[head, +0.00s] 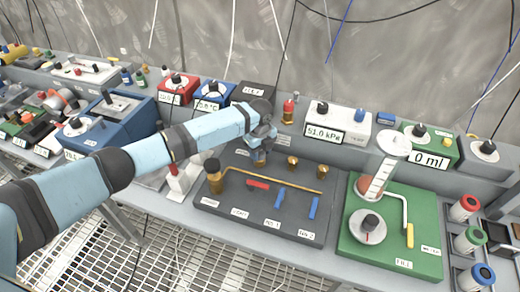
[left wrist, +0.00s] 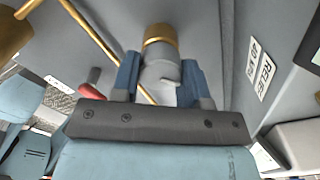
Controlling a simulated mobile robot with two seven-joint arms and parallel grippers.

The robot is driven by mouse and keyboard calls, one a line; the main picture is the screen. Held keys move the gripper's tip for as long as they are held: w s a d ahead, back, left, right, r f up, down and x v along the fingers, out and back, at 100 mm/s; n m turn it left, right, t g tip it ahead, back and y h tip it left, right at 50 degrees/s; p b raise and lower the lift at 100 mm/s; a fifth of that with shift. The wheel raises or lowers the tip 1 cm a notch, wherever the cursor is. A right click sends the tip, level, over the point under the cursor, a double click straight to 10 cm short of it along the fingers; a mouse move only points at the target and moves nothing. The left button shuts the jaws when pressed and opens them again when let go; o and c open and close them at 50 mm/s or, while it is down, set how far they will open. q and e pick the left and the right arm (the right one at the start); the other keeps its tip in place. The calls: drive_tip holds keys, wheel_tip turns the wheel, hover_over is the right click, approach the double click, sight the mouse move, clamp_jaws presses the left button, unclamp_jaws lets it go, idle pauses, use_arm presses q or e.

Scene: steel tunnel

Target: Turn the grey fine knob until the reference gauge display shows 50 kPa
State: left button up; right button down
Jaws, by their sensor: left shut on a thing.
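The reference gauge display (head: 324,135) stands on the white box on the rear shelf and reads 51.0 kPa. My left gripper (head: 260,158) points down over the back of the dark manifold board (head: 215,215). In the left wrist view, its two blue fingers (left wrist: 160,78) are closed on either side of the grey fine knob (left wrist: 160,71), which sits below a brass collar (left wrist: 159,35). In the head view the knob is mostly hidden by the gripper. My right gripper is in neither view.
The board carries a brass pipe (head: 285,183), a red lever (head: 258,184), two blue levers (head: 280,198) and a dark-topped brass knob (head: 213,175) at left. Boxes with knobs line the rear shelf.

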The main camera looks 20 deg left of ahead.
sight(260, 152)
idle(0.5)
use_arm(q)
drive_tip(key=o, duration=0.9)
drive_tip(key=shift+o, duration=0.2)
wheel_tip(260, 152, up, 14)
drive_tip(key=shift+b, duration=0.35)
